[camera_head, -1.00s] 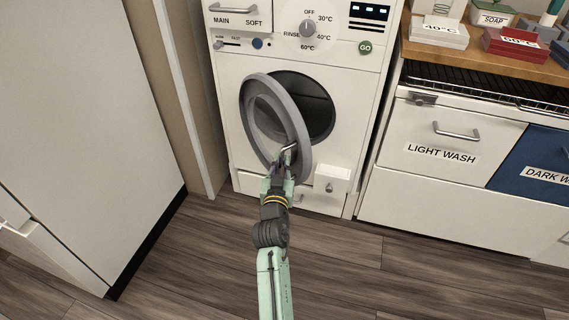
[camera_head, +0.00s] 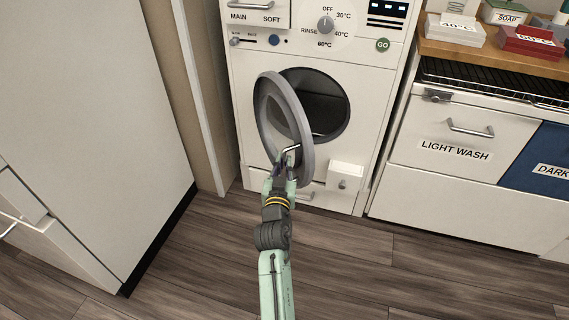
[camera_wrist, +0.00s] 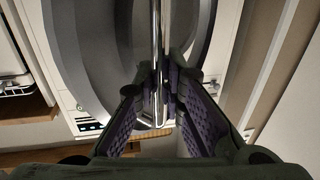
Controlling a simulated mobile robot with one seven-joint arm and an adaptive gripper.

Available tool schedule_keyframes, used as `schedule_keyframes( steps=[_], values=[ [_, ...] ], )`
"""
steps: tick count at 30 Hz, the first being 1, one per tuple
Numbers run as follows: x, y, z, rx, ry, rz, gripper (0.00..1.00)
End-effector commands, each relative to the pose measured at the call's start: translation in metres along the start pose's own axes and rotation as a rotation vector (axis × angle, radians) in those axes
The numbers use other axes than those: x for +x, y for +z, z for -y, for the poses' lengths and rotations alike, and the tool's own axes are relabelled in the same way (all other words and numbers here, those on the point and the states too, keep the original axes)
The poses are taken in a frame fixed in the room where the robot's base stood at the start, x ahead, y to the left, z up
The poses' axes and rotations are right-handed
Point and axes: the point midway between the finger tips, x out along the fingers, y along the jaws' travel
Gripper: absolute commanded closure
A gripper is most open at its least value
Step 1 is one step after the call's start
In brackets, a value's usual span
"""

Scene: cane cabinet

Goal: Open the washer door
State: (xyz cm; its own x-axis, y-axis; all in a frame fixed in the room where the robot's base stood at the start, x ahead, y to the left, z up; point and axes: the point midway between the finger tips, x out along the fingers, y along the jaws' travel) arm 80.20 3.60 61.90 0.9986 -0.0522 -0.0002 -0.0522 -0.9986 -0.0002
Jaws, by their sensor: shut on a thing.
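The white washer (camera_head: 365,90) stands against the back wall. Its round grey door (camera_head: 306,135) is swung outward on its left side, and the dark drum opening (camera_head: 325,100) shows behind it to the right. My gripper (camera_head: 286,160) is shut on the door's metal handle (camera_head: 293,149) at the lower right of the ring. In the wrist view the silver handle bar (camera_wrist: 157,60) runs down between my two purple-padded fingers (camera_wrist: 160,100), with the grey door (camera_wrist: 100,50) behind it.
A tall white cabinet (camera_head: 90,110) stands at the left. The white light wash drawer (camera_head: 455,130) and blue dark wash drawer (camera_head: 535,165) are at the right, below a wooden counter (camera_head: 465,50) with boxes. A small white box with a knob (camera_head: 345,173) sits low on the washer. The wooden floor (camera_head: 350,260) is clear.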

Motion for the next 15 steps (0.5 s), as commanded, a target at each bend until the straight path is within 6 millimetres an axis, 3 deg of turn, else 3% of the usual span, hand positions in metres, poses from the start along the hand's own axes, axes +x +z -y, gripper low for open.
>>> schedule_keyframes(
  steps=[4, 5, 15],
  values=[
    [-0.0001, -0.0002, 0.0004, 0.000, -0.001, -0.001, 1.00],
    [-0.0001, -0.0002, 0.0004, 0.000, -0.001, -0.001, 0.88],
    [0.0000, -0.0001, -0.0001, 0.000, 0.000, 0.000, 0.69]
  ],
)
